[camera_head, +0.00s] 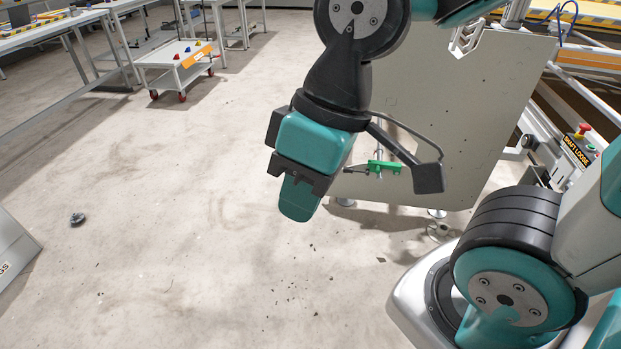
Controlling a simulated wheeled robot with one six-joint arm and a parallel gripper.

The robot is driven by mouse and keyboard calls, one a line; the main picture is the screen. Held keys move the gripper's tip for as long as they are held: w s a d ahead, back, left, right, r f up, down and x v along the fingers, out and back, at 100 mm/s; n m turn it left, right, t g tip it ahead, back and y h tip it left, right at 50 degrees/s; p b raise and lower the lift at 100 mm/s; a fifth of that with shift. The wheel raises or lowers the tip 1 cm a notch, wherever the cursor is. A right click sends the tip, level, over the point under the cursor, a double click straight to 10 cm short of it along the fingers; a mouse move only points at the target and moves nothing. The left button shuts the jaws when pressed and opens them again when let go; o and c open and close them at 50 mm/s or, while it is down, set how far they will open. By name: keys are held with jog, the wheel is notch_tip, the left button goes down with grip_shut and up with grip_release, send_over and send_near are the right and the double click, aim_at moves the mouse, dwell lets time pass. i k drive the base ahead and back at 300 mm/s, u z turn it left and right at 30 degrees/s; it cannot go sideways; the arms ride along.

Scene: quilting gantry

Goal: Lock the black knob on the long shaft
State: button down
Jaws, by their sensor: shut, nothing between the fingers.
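My gripper (298,205) hangs in the middle of the view, pointing down over the bare floor. Its teal fingers are together and hold nothing. A black box with a "SHAFT LOOSE" label (577,151) and a red button (583,131) is at the right, on the pale frame. A small dark round part (529,142) shows left of that box at the end of a pale bar. I cannot tell whether it is the black knob. The long shaft is not clearly seen. My gripper is well to the left of these parts and apart from them.
A large grey panel (465,110) stands behind my arm, with a green clamp-like part (384,167) near its lower left. A white cart (178,66) and workbenches are at the back left. A small dark object (77,218) lies on open floor.

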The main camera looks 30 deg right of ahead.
aim_at(347, 169)
jog(key=u, duration=0.2)
jog(key=i, duration=0.8)
jog(key=z, duration=0.8)
jog(key=i, duration=0.7)
jog(key=z, duration=0.85)
